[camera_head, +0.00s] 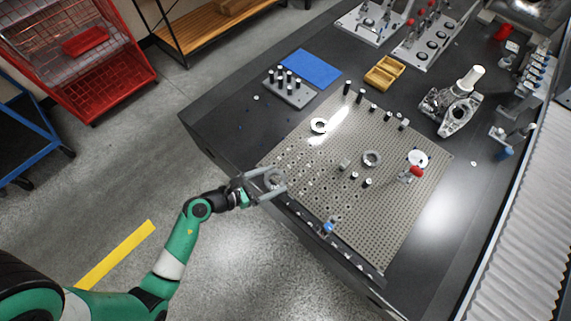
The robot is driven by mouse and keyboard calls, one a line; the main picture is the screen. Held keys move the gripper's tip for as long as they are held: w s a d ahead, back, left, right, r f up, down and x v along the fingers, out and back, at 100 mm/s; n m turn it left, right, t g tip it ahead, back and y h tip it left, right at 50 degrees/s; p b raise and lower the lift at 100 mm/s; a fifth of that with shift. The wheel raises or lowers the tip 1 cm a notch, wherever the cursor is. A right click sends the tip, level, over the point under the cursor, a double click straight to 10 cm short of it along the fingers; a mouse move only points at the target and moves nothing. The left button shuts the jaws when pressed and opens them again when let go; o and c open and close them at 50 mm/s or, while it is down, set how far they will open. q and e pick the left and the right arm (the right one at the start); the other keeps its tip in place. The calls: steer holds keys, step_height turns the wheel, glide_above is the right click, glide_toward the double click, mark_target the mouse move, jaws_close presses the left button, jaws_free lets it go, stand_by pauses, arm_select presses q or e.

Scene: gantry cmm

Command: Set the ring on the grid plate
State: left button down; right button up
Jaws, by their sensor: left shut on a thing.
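The grid plate (395,223) is a large grey perforated plate on the dark table. My left gripper (274,183) is at the plate's left corner, its fingers shut on a grey metal ring (276,178). The held ring is over or at the plate's edge; I cannot tell whether it touches the plate. A pale ring (319,125) lies near the plate's upper left edge. Another grey ring (372,158) lies near the middle of the plate. My right gripper is not in view.
Several black pins (360,96) stand along the plate's far edge, and a red-handled clamp (411,174) sits on its right part. A blue mat (310,68), a yellow tray (384,73) and a grey casting (452,106) lie beyond. The lower right of the plate is mostly clear.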

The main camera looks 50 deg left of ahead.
mark_target(282, 173)
arm_select(q)
steer(key=w+f+b, duration=0.1)
steer(key=w+f, duration=0.1)
steer(key=w+a+f+b, duration=0.1)
steer(key=w+f+b, duration=0.1)
steer(key=w+f, duration=0.1)
steer(key=shift+a+f+b, duration=0.2)
steer(key=shift+b, duration=0.1)
steer(key=shift+w+a+f, duration=0.1)
steer(key=shift+w+f, duration=0.1)
steer(key=shift+w, duration=0.1)
steer(key=f+b, duration=0.3)
steer(key=f, duration=0.1)
steer(key=shift+w+a+b, duration=0.15)
steer(key=shift+w+b, duration=0.2)
steer(key=shift+w, duration=0.05)
steer(key=shift+f, duration=0.1)
steer(key=shift+s, duration=0.1)
jaws_free()
